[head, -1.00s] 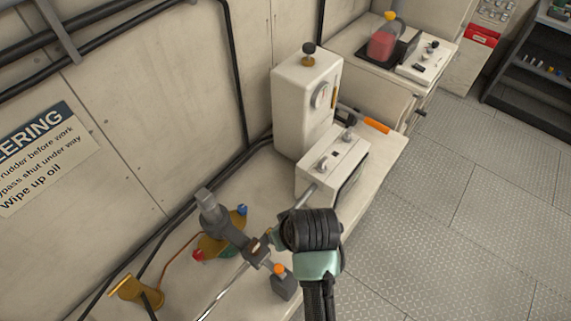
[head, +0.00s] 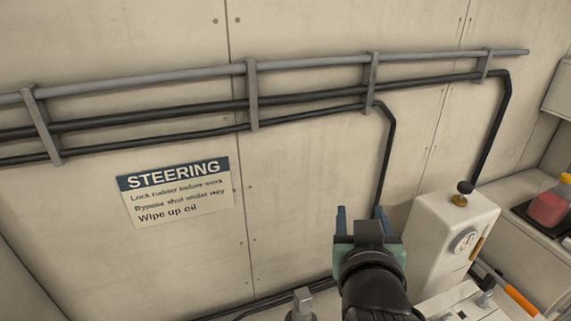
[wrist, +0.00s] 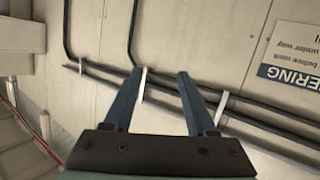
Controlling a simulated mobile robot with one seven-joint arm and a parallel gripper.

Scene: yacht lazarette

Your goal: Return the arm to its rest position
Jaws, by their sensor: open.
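My gripper (head: 359,213) is raised in front of the cream wall in the head view, left of the white box with the gauge. Its two blue fingers point up and stand apart. In the wrist view my gripper (wrist: 160,80) is open, with nothing between the fingers but wall and pipes behind. My dark wrist and green gripper body show below the fingers in the head view; the rest of the arm is out of frame.
Pipes (head: 305,92) run along the wall above my gripper. A STEERING sign (head: 178,192) is at left. The white gauge box (head: 447,235) stands close at right, with an orange-handled tool (head: 521,300) beyond it. A red-filled container (head: 549,206) is at far right.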

